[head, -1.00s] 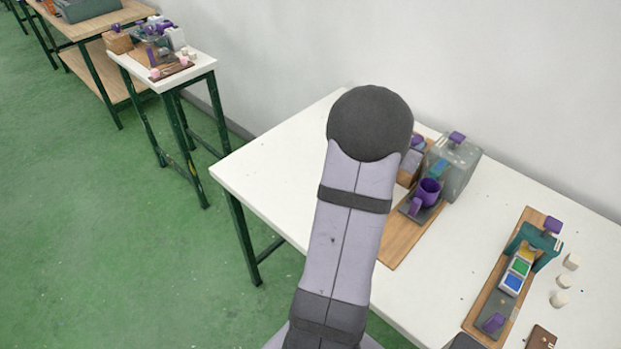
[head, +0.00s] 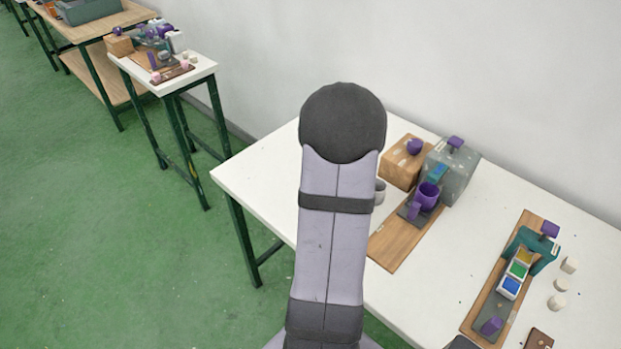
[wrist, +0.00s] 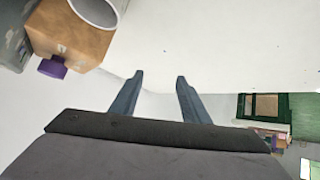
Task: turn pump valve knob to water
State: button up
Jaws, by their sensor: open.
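A wooden box (head: 397,168) with a purple knob (head: 414,146) stands at the back of the near white table. A grey box (head: 462,165) with another purple knob (head: 456,142) stands to its right. I cannot tell which knob is the pump valve knob, and no water marking is readable. In the wrist view the wooden box (wrist: 75,32) and its purple knob (wrist: 52,67) are at the upper left. My gripper (wrist: 159,75) is open and empty, apart from them; in the head view my arm hides it.
A purple cup (head: 427,196) sits before the grey box on a wooden board (head: 395,243). A grey-white cup (head: 380,190) is partly behind my arm. A teal press (head: 532,246) with colored blocks and pale pieces stands at right. The table's left part (head: 250,170) is clear.

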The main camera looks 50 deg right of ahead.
jog(key=w+a+f+n+y, duration=0.1)
jog(key=a, duration=0.2)
jog(key=w+a+n+y, duration=0.1)
jog(key=a+n, duration=0.1)
jog(key=a, duration=0.1)
jog(key=w+a+f+n+y+p, duration=0.1)
jog(key=a+n, duration=0.1)
jog(key=a, duration=0.1)
jog(key=shift+f+g+y, duration=0.3)
jog(key=shift+f, duration=0.05)
jog(key=shift+s+a+f+n+g+y, duration=0.15)
jog(key=shift+a+n, duration=0.1)
jog(key=shift+a, duration=0.25)
jog(key=shift+w+a+f+n+g+y, duration=0.15)
jog(key=shift+a+n, duration=0.1)
jog(key=shift+a, duration=0.2)
jog(key=shift+s, duration=0.1)
